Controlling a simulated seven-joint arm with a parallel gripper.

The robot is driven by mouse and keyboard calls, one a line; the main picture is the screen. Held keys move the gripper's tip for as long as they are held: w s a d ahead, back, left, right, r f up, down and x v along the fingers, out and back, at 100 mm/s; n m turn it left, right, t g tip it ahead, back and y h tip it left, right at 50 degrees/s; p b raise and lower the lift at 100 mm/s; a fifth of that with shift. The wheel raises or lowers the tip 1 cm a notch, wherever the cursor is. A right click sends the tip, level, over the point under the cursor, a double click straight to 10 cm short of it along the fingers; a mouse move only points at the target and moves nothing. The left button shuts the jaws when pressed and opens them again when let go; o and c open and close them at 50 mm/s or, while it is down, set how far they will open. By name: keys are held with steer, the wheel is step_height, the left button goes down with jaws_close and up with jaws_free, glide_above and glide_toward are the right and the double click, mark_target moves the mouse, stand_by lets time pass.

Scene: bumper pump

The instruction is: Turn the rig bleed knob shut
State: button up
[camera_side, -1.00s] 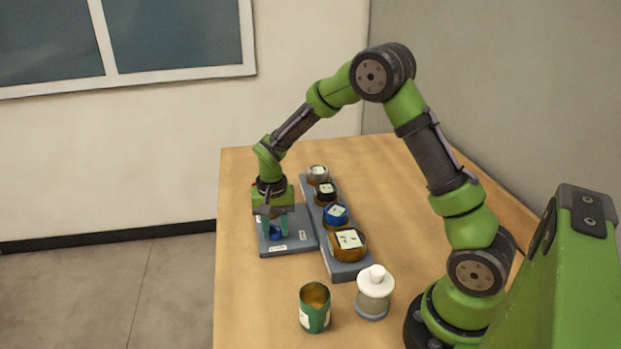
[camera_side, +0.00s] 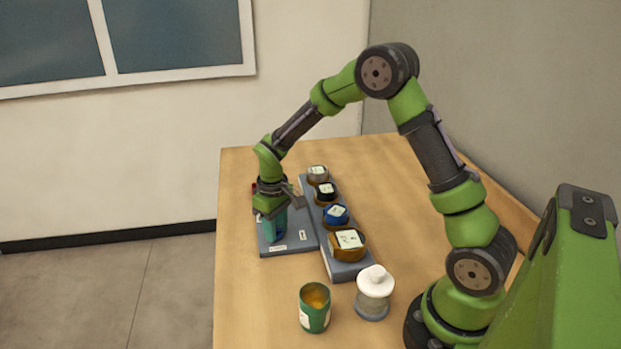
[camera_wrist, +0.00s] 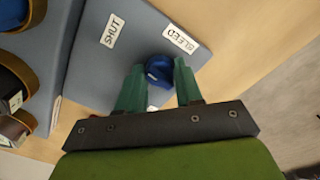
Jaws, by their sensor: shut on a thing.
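The blue bleed knob (camera_wrist: 159,71) sits on a grey-blue rig plate (camera_wrist: 107,67) in the wrist view. The plate bears two white labels, SHUT (camera_wrist: 115,30) and BLEED (camera_wrist: 180,39). My gripper (camera_wrist: 158,88) points down over the plate, its two green fingers on either side of the knob, shut on it. In the side view my gripper (camera_side: 275,232) stands over the plate (camera_side: 296,237) and hides the knob. A pointer on the knob cannot be made out.
A grey rack (camera_side: 345,270) beside the plate holds several round labelled pots, the nearest amber (camera_side: 347,244). A green cup (camera_side: 314,307) and a white-topped pump bottle (camera_side: 375,292) stand nearer.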

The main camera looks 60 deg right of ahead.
steer(key=shift+r+n, duration=0.1)
steer(key=shift+n, duration=0.5)
steer(key=o, duration=1)
steer(key=shift+o, duration=0.2)
step_height(320, 180, up, 17)
steer(key=s+a+r+m+t+y, duration=0.1)
steer(key=s+a+r+m+t, duration=0.1)
steer(key=s, duration=0.7)
steer(key=s+a+r+m+t+y, duration=0.1)
steer(key=s+a+t, duration=0.4)
steer(key=s, duration=0.5)
steer(key=shift+s+r+m, duration=0.3)
steer(key=shift+r+m, duration=0.6)
steer(key=shift+m, duration=0.2)
